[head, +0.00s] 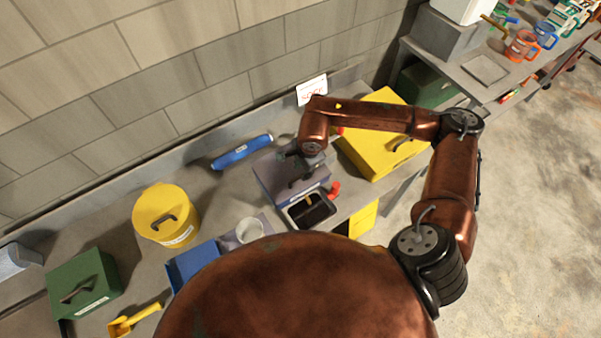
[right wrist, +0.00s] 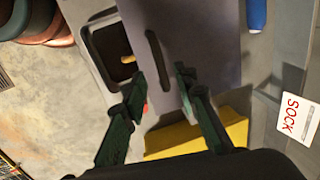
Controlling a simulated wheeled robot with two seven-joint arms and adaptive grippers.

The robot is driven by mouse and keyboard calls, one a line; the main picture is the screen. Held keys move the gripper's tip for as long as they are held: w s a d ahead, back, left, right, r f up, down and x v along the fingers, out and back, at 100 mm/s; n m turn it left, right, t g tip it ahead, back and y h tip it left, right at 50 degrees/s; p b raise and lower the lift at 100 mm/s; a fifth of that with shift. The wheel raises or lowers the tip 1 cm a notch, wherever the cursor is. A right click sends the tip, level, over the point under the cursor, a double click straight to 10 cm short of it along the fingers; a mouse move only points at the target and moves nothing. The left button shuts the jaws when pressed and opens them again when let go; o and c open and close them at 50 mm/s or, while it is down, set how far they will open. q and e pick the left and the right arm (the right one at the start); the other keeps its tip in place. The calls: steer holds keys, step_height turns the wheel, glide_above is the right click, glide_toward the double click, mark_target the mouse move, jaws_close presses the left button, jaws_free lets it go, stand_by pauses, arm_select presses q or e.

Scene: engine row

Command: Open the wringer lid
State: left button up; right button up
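A grey-violet box (head: 268,172), apparently the wringer, stands on the bench with a red knob (head: 334,189) near its right side. Its flat violet top (right wrist: 205,40), apparently the lid, fills the middle of the right wrist view and looks shut. A dark bar handle (right wrist: 156,55) lies on it. My right gripper (head: 303,178) is over the box; in the right wrist view its green fingers (right wrist: 161,80) are open, one on each side of the handle's near end. I cannot tell whether they touch it. My left gripper is not in view.
A dark open tray (head: 310,212) adjoins the box's front. A yellow box (head: 372,152) stands close on the right, a blue roll (head: 241,152) behind left, a white cup (head: 249,231) at front left. A SOCK sign (head: 311,90) stands at the wall.

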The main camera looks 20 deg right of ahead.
mark_target(300, 176)
steer(key=shift+w+a+f+p, duration=0.1)
steer(key=shift+w+f+p, duration=0.1)
steer(key=shift+f, duration=0.95)
steer(key=shift+w+f+p, duration=0.2)
steer(key=shift+f, duration=0.9)
jaws_close()
